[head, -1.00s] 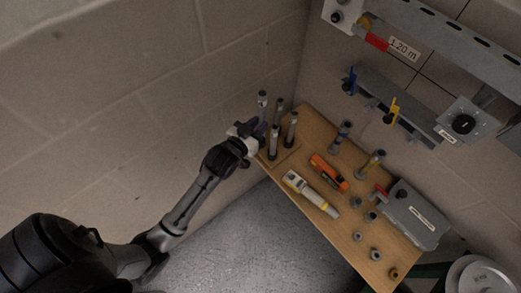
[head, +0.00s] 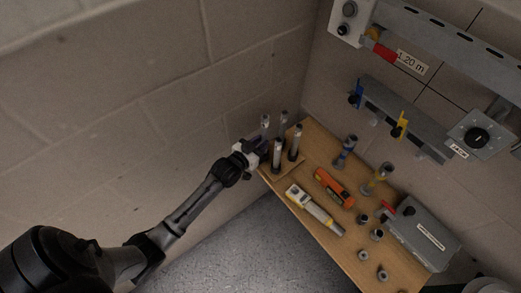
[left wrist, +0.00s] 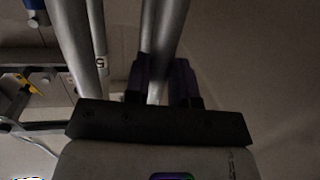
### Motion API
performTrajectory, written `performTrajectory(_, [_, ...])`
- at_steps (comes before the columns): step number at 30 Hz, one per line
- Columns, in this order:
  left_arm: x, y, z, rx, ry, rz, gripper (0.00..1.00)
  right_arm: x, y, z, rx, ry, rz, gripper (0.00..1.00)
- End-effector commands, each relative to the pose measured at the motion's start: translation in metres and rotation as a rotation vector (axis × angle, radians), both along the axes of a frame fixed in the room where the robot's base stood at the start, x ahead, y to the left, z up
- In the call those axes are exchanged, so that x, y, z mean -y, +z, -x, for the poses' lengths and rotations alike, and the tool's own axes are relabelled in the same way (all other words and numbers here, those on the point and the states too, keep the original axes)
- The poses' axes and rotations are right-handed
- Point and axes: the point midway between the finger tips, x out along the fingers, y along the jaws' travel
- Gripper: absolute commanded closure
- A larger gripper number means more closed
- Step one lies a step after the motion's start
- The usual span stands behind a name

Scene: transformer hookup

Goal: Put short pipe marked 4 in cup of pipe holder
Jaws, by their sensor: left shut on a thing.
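My left gripper (head: 262,146) is at the near left corner of the wooden table, shut on a grey short pipe (head: 265,124) that stands about upright. In the left wrist view the purple fingers (left wrist: 163,85) close around this pipe (left wrist: 160,40); no number on it can be read. The pipe holder (head: 290,166) is a wooden base with several other upright grey pipes (head: 295,142). The held pipe is at its back left place. Its lower end and the cup are hidden behind the gripper. My right gripper is not in view.
On the table (head: 358,266) are a yellow-white tool (head: 314,208), an orange tool (head: 334,187), several small fittings and a grey box (head: 424,236). A block wall is close at the left.

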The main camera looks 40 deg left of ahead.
Motion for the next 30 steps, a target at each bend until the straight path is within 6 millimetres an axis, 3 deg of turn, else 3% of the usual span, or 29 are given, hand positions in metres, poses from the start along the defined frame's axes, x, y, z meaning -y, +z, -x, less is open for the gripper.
performTrajectory(10, [0.000,-0.035,0.000,-0.002,0.000,-0.001,1.00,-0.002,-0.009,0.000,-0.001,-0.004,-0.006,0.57])
performTrajectory(23, [0.000,-0.041,0.000,0.000,0.000,-0.001,1.00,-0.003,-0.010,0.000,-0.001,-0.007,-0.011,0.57])
performTrajectory(24, [0.000,-0.041,0.000,-0.001,0.000,-0.001,0.75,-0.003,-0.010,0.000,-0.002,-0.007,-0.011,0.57])
performTrajectory(30, [0.000,-0.040,0.000,-0.001,0.000,-0.001,0.56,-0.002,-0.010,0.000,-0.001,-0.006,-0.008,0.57])
